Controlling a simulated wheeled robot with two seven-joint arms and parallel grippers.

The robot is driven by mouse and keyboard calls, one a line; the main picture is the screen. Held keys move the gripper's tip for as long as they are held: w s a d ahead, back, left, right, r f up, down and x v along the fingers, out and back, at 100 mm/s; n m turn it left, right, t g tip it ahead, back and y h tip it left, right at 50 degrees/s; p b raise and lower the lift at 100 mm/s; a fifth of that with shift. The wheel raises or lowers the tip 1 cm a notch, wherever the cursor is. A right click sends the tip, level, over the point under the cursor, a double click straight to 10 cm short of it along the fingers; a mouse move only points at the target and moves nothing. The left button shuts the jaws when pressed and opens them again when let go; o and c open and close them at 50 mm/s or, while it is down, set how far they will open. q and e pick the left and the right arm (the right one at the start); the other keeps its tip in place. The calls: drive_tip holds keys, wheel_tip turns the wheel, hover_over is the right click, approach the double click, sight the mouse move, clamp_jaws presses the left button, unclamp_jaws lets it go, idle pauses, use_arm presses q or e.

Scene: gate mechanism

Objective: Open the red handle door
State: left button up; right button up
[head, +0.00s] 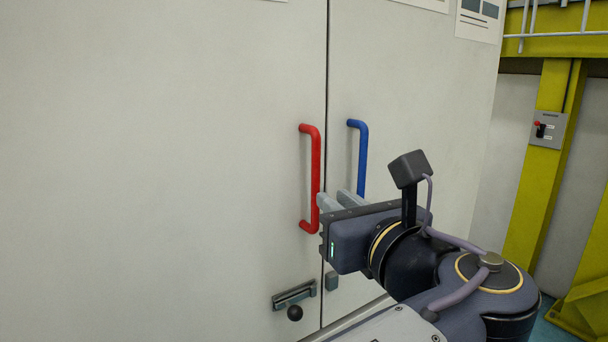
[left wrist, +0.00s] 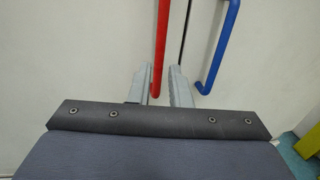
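The red handle (head: 315,180) is a vertical bar on the left door panel (head: 180,170), beside the dark seam between two pale panels. The left door looks closed. My left gripper (head: 335,200) is at the lower part of the red handle, its grey fingers pointing at the door. In the left wrist view the red handle (left wrist: 160,45) runs down between the two spread fingers (left wrist: 160,88), with a gap on its right side. Whether the fingers touch it I cannot tell. My right gripper is not in view.
A blue handle (head: 361,155) is on the right panel (head: 420,110), close to the fingers. Below, a sliding bolt (head: 294,294) with a black knob (head: 295,313) ends short of a small catch (head: 331,281). A yellow post (head: 540,170) with a switch box (head: 547,130) stands right.

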sight(317, 186)
use_arm(q)
drive_tip(key=p+x, duration=0.1)
drive_tip(key=x, duration=0.6)
drive_tip(key=shift+w+a, duration=0.15)
drive_tip(key=shift+w, duration=0.05)
drive_tip(key=shift+c, duration=0.5)
clamp_jaws()
